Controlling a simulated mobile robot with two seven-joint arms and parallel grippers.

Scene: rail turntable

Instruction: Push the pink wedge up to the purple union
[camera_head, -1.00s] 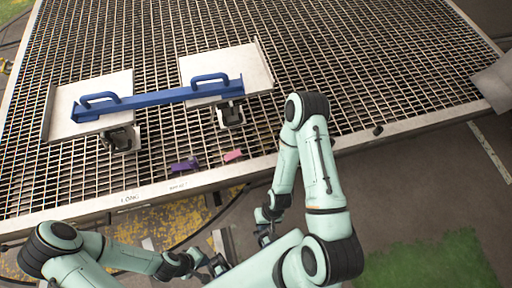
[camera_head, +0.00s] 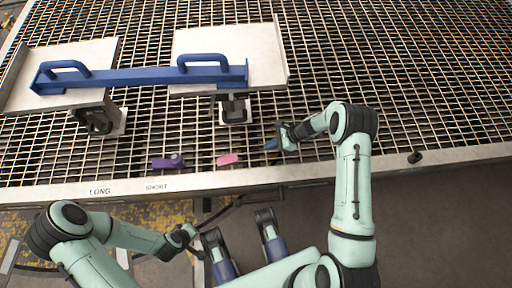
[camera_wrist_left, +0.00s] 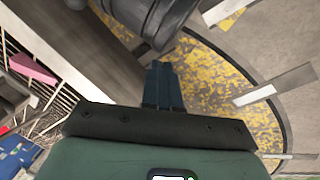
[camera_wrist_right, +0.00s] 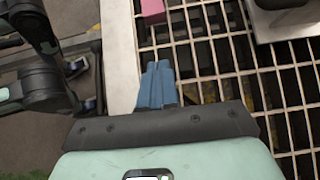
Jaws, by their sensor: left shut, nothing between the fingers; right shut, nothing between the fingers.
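The pink wedge (camera_head: 228,159) lies on the grating near the front rail. The purple union (camera_head: 168,161) lies to its left, with a clear gap between them. My right gripper (camera_head: 271,144) is shut and empty, low over the grating to the right of the wedge and apart from it. In the right wrist view, the closed fingers (camera_wrist_right: 157,84) point towards the pink wedge (camera_wrist_right: 153,11) at the top edge. My left gripper (camera_head: 199,254) hangs in front of the table. In the left wrist view its fingers (camera_wrist_left: 163,84) are shut and empty, and a pink piece (camera_wrist_left: 32,68) shows at left.
A blue bar with two handles (camera_head: 145,77) spans two pale plates behind the wedge. Dark blocks (camera_head: 232,108) stand at the plates' front. The front rail (camera_head: 120,188) carries LONG and SHORT labels. The grating to the right is mostly clear.

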